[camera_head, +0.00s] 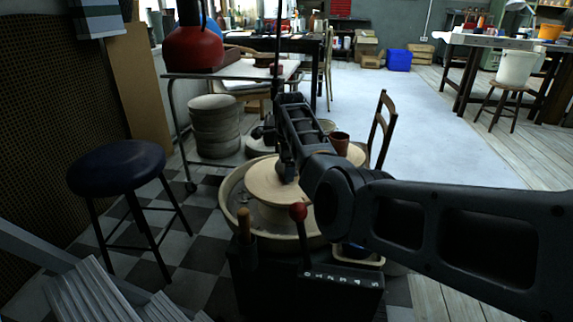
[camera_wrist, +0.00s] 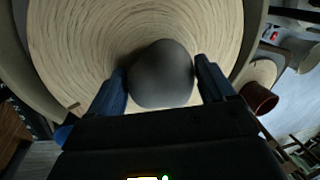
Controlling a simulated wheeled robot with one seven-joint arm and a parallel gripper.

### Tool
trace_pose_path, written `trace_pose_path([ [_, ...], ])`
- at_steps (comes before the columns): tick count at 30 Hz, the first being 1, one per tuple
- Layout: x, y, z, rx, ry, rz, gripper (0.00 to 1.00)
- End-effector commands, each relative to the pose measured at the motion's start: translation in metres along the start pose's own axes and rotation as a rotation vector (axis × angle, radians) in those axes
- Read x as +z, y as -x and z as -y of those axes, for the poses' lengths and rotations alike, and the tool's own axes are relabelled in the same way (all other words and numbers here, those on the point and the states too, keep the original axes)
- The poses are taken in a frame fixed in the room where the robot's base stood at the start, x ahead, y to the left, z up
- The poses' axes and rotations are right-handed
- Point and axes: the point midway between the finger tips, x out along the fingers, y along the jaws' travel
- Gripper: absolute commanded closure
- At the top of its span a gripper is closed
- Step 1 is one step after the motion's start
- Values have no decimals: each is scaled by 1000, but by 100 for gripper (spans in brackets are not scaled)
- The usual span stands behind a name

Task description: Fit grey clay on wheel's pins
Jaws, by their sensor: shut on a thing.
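The grey clay (camera_wrist: 160,75) is a smooth, rounded dark-grey lump in the wrist view. My gripper (camera_wrist: 160,66) has a finger on either side of it and is shut on it. The pale round wheel head (camera_wrist: 75,45) with circular grooves lies beneath the clay; whether the clay touches it I cannot tell. A small dark mark, perhaps a pin, shows near the wheel's edge at lower left; no other pins are clear. In the head view my gripper (camera_head: 286,168) is over the wheel head (camera_head: 262,185), and the clay is hidden.
The wheel's basin (camera_head: 232,205) surrounds the wheel head. A red-knobbed lever (camera_head: 298,212) stands at its front. A brown cup (camera_head: 339,142) and a wooden chair (camera_head: 383,125) are behind.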

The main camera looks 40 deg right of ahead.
Motion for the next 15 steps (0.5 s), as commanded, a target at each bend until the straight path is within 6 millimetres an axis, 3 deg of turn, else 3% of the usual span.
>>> trace_pose_path([
  [15, 0, -4, 0, -5, -1, 0, 94],
])
